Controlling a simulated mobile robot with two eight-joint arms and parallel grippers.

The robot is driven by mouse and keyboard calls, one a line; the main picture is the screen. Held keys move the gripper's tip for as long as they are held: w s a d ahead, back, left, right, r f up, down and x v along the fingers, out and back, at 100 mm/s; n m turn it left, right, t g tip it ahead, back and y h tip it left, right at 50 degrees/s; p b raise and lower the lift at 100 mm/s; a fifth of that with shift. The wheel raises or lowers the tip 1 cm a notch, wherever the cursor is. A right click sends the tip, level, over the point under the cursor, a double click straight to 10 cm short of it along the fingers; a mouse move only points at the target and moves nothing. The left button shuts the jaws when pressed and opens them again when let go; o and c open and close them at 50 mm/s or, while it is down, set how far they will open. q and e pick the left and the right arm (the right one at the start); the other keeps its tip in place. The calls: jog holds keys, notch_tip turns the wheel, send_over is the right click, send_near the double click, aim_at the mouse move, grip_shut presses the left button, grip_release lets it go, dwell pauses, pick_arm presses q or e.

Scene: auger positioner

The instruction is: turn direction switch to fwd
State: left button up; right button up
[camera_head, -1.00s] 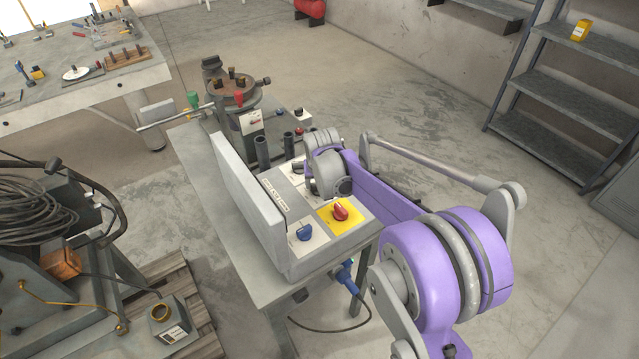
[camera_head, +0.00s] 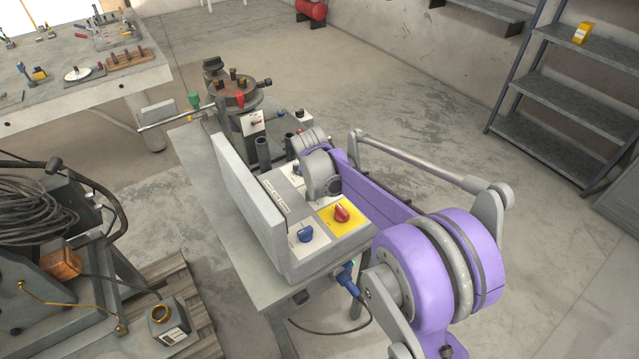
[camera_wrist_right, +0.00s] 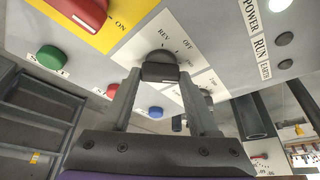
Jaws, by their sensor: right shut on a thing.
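The exact angle of the knob's pointer is hard to tell. In the head view my purple right arm (camera_head: 440,265) reaches over the grey control box (camera_head: 262,222), and its wrist hides the switch area. My left gripper is in neither view.
A red knob (camera_head: 342,213) on a yellow plate and a blue knob (camera_head: 305,235) sit on the box's near end. Green (camera_wrist_right: 50,57), red and blue buttons lie near the gripper. A rotary positioner (camera_head: 235,92) stands at the table's far end.

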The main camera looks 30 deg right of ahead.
jog(key=o, duration=1.4)
jog(key=shift+c, duration=0.2)
jog(key=v, duration=1)
jog(key=shift+s+r, duration=0.15)
jog(key=shift+r, duration=0.25)
jog(key=shift+f, duration=0.1)
